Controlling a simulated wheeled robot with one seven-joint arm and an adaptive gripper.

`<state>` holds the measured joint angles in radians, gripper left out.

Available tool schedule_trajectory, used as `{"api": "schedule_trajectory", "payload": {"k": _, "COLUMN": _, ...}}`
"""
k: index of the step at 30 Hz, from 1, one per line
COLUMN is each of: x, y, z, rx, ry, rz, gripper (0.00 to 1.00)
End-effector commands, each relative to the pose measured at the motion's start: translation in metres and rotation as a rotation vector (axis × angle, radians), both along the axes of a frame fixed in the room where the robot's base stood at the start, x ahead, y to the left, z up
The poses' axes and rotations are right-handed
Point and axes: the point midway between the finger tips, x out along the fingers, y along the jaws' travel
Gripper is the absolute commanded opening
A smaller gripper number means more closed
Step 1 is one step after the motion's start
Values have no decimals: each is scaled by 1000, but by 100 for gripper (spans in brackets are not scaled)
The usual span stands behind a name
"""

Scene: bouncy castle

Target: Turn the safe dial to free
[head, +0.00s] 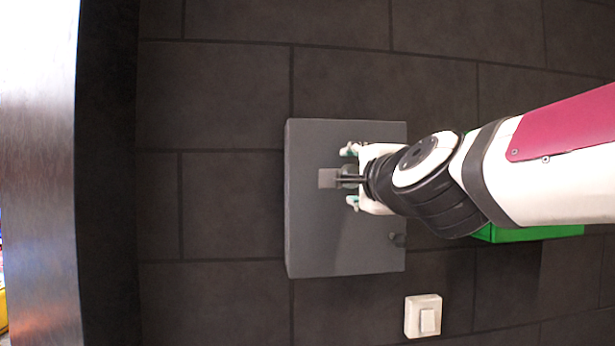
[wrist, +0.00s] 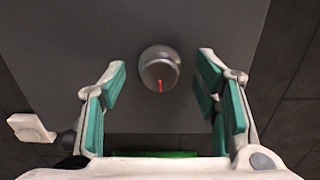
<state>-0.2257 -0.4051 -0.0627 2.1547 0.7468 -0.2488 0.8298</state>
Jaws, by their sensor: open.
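The safe (head: 310,240) is a dark grey box on the tiled wall, and its front also fills much of the wrist view (wrist: 215,25). The safe dial (wrist: 160,68) is a round grey knob with a red mark, which points down in the wrist view. My gripper (head: 350,177) is open in front of the safe. In the wrist view its green-padded fingers stand to the left and right of the dial, with a gap on each side. They do not appear to touch it.
A white switch (head: 423,316) is on the wall below. A green box (head: 530,234) lies partly behind my arm. The wall left of the safe is clear.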

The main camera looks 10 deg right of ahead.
Motion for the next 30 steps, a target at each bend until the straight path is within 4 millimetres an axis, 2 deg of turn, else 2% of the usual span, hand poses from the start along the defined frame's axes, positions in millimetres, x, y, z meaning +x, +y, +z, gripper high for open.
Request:
{"api": "schedule_trajectory", "payload": {"k": 5, "x": -21, "y": -2, "z": 1, "rx": 1, "ry": -3, "rz": -3, "gripper": 56}}
{"api": "schedule_trajectory", "payload": {"k": 18, "x": -96, "y": -1, "z": 1, "rx": 0, "ry": -5, "rz": -4, "gripper": 56}}
{"api": "schedule_trajectory", "payload": {"k": 24, "x": -113, "y": 0, "z": 1, "rx": -1, "ry": -3, "rz": -2, "gripper": 56}}
{"api": "schedule_trajectory", "payload": {"k": 30, "x": -118, "y": 0, "z": 0, "rx": 0, "ry": -2, "rz": 0, "gripper": 56}}
